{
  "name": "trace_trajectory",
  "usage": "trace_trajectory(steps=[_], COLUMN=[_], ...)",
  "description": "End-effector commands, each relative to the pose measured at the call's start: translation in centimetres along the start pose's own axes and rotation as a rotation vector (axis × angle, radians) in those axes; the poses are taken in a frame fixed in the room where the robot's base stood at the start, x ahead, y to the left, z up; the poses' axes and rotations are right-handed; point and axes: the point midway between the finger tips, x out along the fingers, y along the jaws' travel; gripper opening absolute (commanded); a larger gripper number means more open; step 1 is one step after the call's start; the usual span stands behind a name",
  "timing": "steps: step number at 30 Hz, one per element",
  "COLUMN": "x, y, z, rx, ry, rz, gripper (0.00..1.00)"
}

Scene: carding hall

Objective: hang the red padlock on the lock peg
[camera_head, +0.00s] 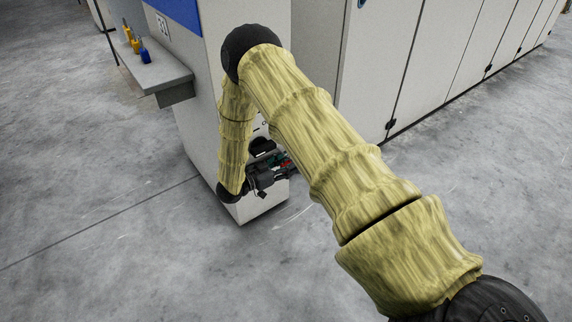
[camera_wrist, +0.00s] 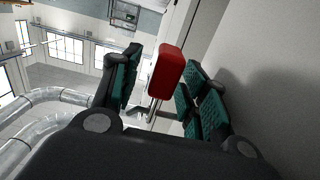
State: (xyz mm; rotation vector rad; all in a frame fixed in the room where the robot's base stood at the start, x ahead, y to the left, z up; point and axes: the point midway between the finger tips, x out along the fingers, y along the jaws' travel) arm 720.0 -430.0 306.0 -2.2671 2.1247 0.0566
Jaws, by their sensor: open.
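The red padlock (camera_wrist: 168,70) shows in the wrist view between the teal-padded fingers of my gripper (camera_wrist: 160,64). Its metal shackle (camera_wrist: 154,108) points towards the palm. The fingers stand open, with a gap visible on the padlock's left side; contact on the right side is unclear. A small grey metal piece (camera_wrist: 138,112) is by the shackle; I cannot tell if it is the lock peg, or whether the shackle is around it. In the head view my gripper (camera_head: 275,165) is low by the pale cabinet (camera_head: 262,208), and the padlock is too small to make out.
A grey shelf (camera_head: 150,74) on the cabinet's left holds several small yellow and blue items (camera_head: 145,55). A row of pale machine panels (camera_head: 425,65) runs along the back right. A pale wall (camera_wrist: 275,70) is close on the right in the wrist view. The grey floor (camera_head: 90,180) is clear.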

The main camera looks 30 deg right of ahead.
Motion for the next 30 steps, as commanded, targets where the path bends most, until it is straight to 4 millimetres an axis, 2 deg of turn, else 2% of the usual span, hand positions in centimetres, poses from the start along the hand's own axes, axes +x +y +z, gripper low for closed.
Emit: trace_trajectory(steps=[5,8,21,25,30], x=[-0.4,-1.3,-8.9,-10.6,-11.8], y=[0.0,-0.1,0.0,-0.1,0.0], z=[0.0,0.0,0.0,0.1,0.0], rx=[0.000,0.000,0.000,0.000,0.000], ry=[0.000,0.000,0.000,-0.001,0.000], rz=[-0.001,-0.002,-0.002,-0.002,0.000], gripper=[0.44,0.44,0.44,0.44,0.44])
